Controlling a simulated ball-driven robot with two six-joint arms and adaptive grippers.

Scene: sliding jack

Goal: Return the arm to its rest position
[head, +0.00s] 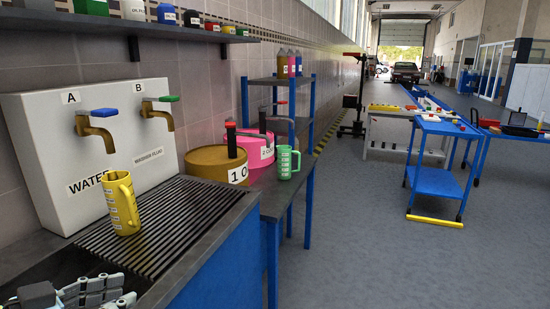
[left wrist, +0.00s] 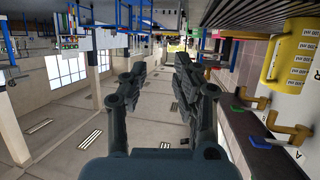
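My left gripper (head: 75,296) shows at the bottom left corner of the head view, low over the dark sink area, and is partly cut off by the frame edge. In the left wrist view its two dark fingers (left wrist: 159,78) stand apart with nothing between them. A yellow measuring jug (head: 122,204) stands upright on the slatted drain grille (head: 165,232) under tap A, apart from the gripper. The jug also shows at the upper right of the left wrist view (left wrist: 288,50). My right gripper is in neither view.
A white panel (head: 40,140) carries brass taps A (head: 92,130) and B (head: 158,113). Beyond the sink stand a brown drum (head: 215,162), a pink drum (head: 258,150) and a green jug (head: 287,162). A shelf with bottles hangs above. The floor at right is open, with a blue cart (head: 436,180).

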